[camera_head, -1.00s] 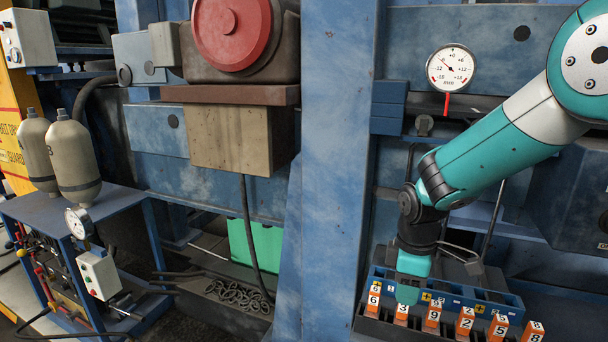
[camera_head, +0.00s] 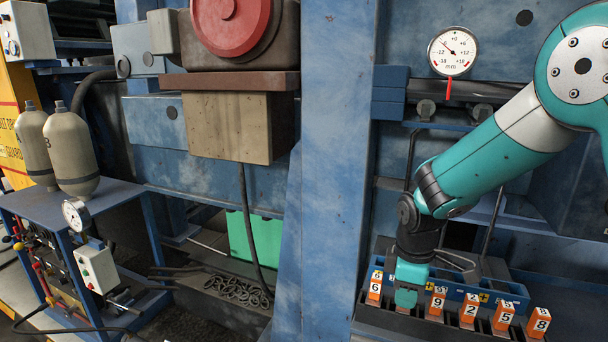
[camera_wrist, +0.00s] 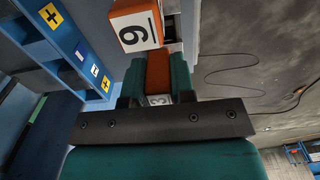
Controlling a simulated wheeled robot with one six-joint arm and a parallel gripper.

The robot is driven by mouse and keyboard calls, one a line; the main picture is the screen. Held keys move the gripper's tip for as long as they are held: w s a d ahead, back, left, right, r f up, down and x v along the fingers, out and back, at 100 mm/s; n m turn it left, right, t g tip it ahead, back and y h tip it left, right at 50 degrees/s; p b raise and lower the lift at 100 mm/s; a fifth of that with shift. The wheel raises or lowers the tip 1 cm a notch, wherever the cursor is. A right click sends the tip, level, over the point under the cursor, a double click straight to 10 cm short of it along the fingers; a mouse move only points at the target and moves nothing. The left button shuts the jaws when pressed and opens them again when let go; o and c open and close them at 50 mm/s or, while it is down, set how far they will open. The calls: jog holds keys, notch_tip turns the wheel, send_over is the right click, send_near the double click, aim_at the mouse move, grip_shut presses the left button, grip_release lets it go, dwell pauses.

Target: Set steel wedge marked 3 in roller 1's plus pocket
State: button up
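The orange wedge marked 3 (camera_wrist: 158,70) sits between my gripper's teal fingers in the wrist view, its white 3 label (camera_wrist: 159,99) near the gripper body. The fingers lie flush against both its sides. In the head view my gripper (camera_head: 406,298) points down at the wedge row, between wedge 6 (camera_head: 375,286) and wedge 9 (camera_head: 437,301), and hides wedge 3. A blue box with pockets (camera_head: 455,287) and yellow plus labels stands just behind the row. The same box shows in the wrist view (camera_wrist: 75,58). I cannot tell which pocket belongs to roller 1.
Wedges 2 (camera_head: 469,309), 5 (camera_head: 503,317) and 8 (camera_head: 538,322) stand to the right in the dark rack (camera_head: 420,325). Wedge 9 (camera_wrist: 136,26) is close beside my fingers. A blue column (camera_head: 325,170) rises left of the arm. A round dial gauge (camera_head: 453,50) is above.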

jog(key=shift+r+p, duration=2.7)
jog(key=shift+r, duration=0.6)
grip_shut()
